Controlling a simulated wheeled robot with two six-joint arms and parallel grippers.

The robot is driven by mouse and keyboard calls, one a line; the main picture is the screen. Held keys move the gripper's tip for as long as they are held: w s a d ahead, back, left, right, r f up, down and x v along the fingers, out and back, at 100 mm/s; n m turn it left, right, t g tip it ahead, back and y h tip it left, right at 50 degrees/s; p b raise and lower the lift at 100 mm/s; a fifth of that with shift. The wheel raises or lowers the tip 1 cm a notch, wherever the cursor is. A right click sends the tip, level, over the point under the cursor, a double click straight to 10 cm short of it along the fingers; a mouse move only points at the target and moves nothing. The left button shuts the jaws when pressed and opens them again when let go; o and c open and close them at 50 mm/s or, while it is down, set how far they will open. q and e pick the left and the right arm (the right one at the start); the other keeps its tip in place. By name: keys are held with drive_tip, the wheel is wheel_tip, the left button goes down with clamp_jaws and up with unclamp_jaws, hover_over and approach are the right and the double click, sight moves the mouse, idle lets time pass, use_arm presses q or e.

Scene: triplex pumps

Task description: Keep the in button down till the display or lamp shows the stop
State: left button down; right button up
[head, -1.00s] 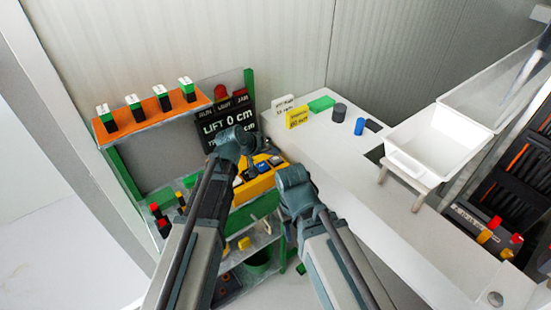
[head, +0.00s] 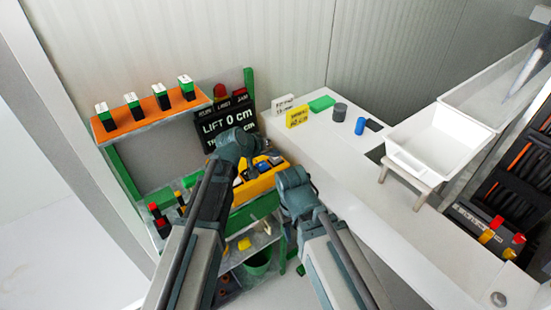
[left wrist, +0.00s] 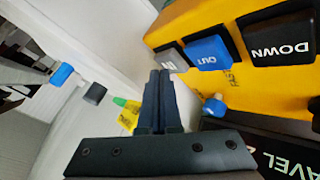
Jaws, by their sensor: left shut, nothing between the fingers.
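The yellow control box (head: 262,185) stands on the green-framed stand, partly behind my left arm. In the left wrist view it carries a grey IN button (left wrist: 170,58), a blue OUT button (left wrist: 207,52) and a black DOWN button (left wrist: 280,50). My left gripper (left wrist: 161,73) is shut and empty, its fingertips at the edge of the IN button; I cannot tell whether they press it. The black display (head: 225,124) reads LIFT 0 cm; its lower TRAVEL line is mostly hidden by my arm. RUN, LIMIT and JAM labels sit above it, with a red lamp (head: 220,91). My right gripper is not visible.
An orange shelf (head: 150,118) with several green-and-black switches is at the left. The white counter (head: 400,235) at the right bears a yellow tag (head: 297,117), a green block (head: 321,104), grey and blue cylinders, and a white tub (head: 437,140) on a stand.

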sight(274, 160)
use_arm(q)
drive_tip(key=shift+f+b, duration=0.4)
drive_tip(key=shift+f, duration=0.1)
drive_tip(key=shift+r, duration=0.15)
idle(4.3)
drive_tip(key=shift+r+p, duration=0.85)
drive_tip(key=shift+p, duration=0.1)
wheel_tip(274, 160, up, 5)
drive_tip(key=p, duration=0.5)
